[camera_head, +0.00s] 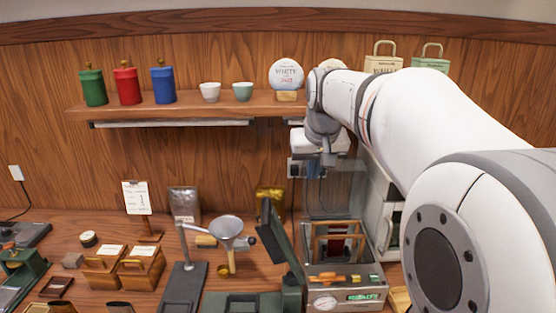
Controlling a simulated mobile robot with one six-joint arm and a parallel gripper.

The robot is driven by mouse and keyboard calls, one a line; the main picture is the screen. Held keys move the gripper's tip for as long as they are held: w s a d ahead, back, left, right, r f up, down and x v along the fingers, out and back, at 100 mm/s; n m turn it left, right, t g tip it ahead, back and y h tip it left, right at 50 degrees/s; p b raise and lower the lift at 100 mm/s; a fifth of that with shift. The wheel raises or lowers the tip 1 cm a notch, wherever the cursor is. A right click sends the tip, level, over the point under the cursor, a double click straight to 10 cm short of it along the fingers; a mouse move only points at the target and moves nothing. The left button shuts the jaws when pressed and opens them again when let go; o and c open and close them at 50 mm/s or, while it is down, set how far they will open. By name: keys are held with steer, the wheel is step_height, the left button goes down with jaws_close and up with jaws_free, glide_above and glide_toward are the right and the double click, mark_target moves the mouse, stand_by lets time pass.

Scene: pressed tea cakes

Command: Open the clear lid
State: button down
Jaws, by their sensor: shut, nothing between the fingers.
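The clear lid (342,197) is a see-through panel with faint edges. It appears to stand raised, roughly upright, at the back of a metal machine (318,300) with a dial and a green display at the bottom right of centre. A wooden frame with a dark red thing inside sits in the machine's open top. My gripper (314,174) is at the upper part of the lid, pointing down. It looks shut and empty. I cannot tell whether it touches the lid. My arm comes in from the right and hides part of the back wall.
A dark green hinged press (282,247) stands close left of the machine. A funnel on a stand (227,229) is farther left. The shelf (190,110) above holds canisters (127,86), cups and a round white package. A white-framed unit (386,218) stands right of the machine.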

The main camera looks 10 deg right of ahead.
steer(key=w+d+r+m, duration=0.1)
steer(key=w+d+r, duration=0.2)
steer(key=w+d, duration=0.6)
steer(key=w+f, duration=0.2)
steer(key=f, duration=0.1)
steer(key=w+f, duration=0.2)
steer(key=f, duration=0.1)
steer(key=w+a+f, duration=0.1)
steer(key=w+f, duration=0.1)
steer(key=f, duration=0.1)
steer(key=shift+w+p, duration=0.3)
steer(key=shift+w, duration=0.1)
